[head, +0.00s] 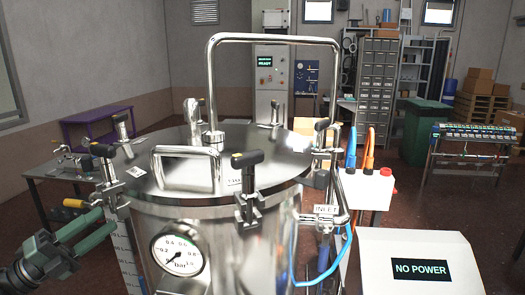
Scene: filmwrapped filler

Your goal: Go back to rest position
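My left gripper (98,224) is at the lower left. Its two greenish fingers point right and are spread apart with a gap, and nothing shows between them. They are close to the left side of a large steel vessel (200,225), just below a yellow-tipped handle (76,203); I cannot tell whether they touch anything. The vessel has a closed lid (215,165) with several black-handled clamps (247,160) around its rim. A pressure gauge (181,255) is on its front. My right gripper is not in view.
A white box with a NO POWER display (420,268) stands at the lower right. A blue hose (345,250) and an INLET valve are on the vessel's right. A grey table (60,187) is at left, a rack (470,135) at right. Open floor (400,200) lies between.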

